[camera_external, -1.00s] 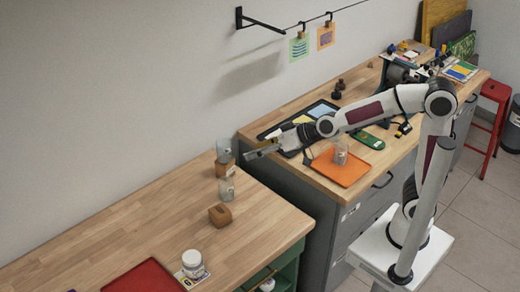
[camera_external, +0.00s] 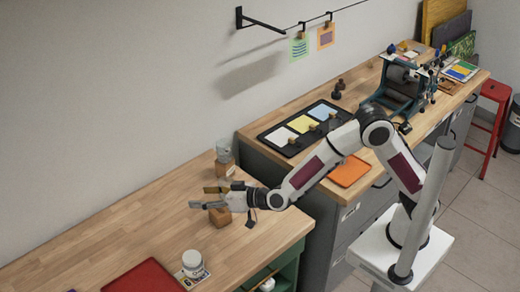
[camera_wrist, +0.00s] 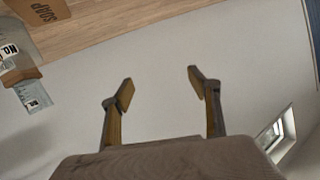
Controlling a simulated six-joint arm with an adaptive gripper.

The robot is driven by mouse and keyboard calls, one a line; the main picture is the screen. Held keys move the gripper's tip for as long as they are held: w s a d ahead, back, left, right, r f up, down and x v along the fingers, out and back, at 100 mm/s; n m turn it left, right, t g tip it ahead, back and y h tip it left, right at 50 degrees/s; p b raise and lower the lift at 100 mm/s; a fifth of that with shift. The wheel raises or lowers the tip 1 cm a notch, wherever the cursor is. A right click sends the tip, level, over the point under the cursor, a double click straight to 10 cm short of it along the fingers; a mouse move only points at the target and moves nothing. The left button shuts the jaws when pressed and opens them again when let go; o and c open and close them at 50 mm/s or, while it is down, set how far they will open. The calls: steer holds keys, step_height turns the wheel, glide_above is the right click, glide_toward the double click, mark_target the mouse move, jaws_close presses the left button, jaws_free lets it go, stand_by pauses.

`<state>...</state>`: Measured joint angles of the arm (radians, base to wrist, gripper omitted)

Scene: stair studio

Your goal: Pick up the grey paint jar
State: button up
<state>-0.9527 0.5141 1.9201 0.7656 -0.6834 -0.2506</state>
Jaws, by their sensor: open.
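A small pale grey-white jar with a light lid (camera_external: 193,262) stands upright on a card on the near bench; I cannot tell for certain whether it is the grey paint jar. My gripper (camera_external: 203,198) is open and empty above the bench, beyond this jar and to its upper right. In the wrist view my two fingers (camera_wrist: 160,88) are spread, with only plain pale wall between them. A greyish item with a "NO." label (camera_wrist: 12,62) is cut off at the left edge of the wrist view.
A brown block (camera_external: 220,217) sits just below my gripper; a box marked "SOAP" (camera_wrist: 40,10) shows in the wrist view. A clear jar (camera_external: 223,147) stands near the wall. A red tray (camera_external: 145,277) lies at the front.

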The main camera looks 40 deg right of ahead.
steer(key=t, duration=0.2)
glide_above(199, 262)
steer(key=w+d, duration=0.4)
step_height(199, 262, down, 8)
steer(key=s+f, duration=0.2)
steer(key=s+a+f+t, duration=0.1)
steer(key=s+f, duration=0.1)
steer(key=s, duration=0.1)
steer(key=s+a+f+t+h, duration=0.1)
steer(key=s+f, duration=0.1)
steer(key=s, duration=0.1)
steer(key=shift+a+f+n, duration=0.15)
steer(key=shift+f+n, duration=0.15)
steer(key=shift+f, duration=0.1)
steer(key=shift+s+f, duration=0.25)
steer(key=shift+s, duration=0.1)
steer(key=shift+x, duration=1.3)
steer(key=shift+w, duration=0.15)
steer(key=shift+x, duration=2.5)
steer(key=shift+r, duration=0.2)
